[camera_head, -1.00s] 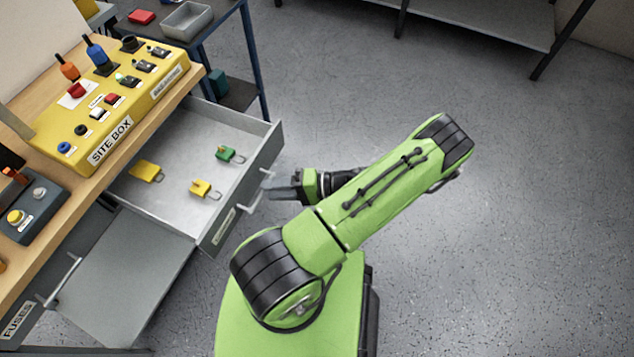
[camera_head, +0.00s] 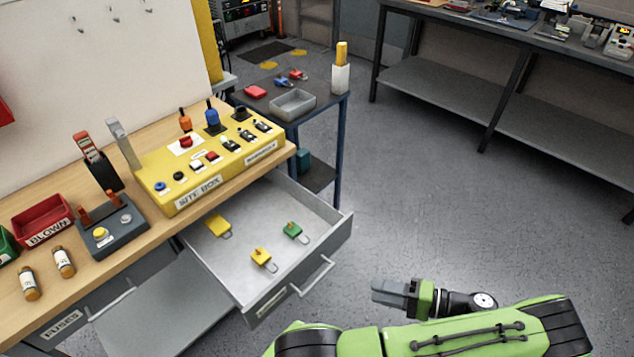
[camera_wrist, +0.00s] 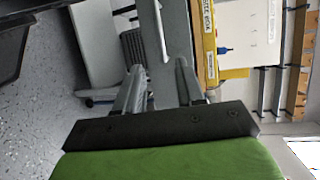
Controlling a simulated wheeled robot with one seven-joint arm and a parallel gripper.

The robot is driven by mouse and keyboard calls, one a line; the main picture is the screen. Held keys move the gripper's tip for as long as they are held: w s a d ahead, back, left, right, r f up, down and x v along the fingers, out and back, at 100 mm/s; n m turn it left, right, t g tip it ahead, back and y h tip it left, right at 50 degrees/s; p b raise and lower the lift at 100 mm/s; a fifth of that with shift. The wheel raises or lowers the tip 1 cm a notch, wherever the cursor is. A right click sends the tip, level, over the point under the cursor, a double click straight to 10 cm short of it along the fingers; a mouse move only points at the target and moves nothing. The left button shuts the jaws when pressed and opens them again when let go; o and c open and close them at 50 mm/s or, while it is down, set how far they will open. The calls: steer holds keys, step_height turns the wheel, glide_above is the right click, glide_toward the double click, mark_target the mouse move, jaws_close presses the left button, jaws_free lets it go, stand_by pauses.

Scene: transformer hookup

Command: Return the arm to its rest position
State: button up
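My gripper (camera_head: 382,292) is at the end of my green arm (camera_head: 465,340), over the floor to the right of the open drawer. It points left in the head view, apart from the drawer front. In the wrist view my gripper (camera_wrist: 157,80) shows two grey fingers spread apart with nothing between them. The arm is folded low at the bottom of the head view, and its lower part is cut off by the frame.
The open drawer (camera_head: 335,240) holds several padlocks and juts out from the bench (camera_head: 130,250). A yellow site box (camera_head: 225,178) stands on the bench. A blue-framed cart (camera_head: 338,140) is behind the drawer. The floor (camera_head: 450,200) to the right is clear.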

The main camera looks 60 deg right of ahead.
steer(key=shift+w, duration=0.1)
steer(key=w+a+r+n+g+y+p, duration=0.2)
steer(key=w+r+n+g, duration=0.2)
steer(key=w+r+g, duration=0.5)
steer(key=w+a+r+n+g+y+p, duration=0.15)
steer(key=w+r+n+g, duration=0.3)
steer(key=w+r, duration=0.5)
steer(key=w+a+r+n+g+h+p, duration=0.1)
steer(key=w+a+r+n+h, duration=0.3)
steer(key=w+a+r, duration=0.45)
steer(key=s+a+r+n+t+p, duration=0.1)
steer(key=s+a+r+n+t, duration=0.1)
steer(key=a, duration=0.4)
steer(key=s+a+r+n+t+h+p, duration=0.1)
steer(key=s+a+r+n+t, duration=0.1)
steer(key=a, duration=0.5)
step_height(320, 180, up, 2)
steer(key=shift+s+r+n, duration=0.15)
steer(key=shift+s+n, duration=0.4)
steer(key=shift+s, duration=0.45)
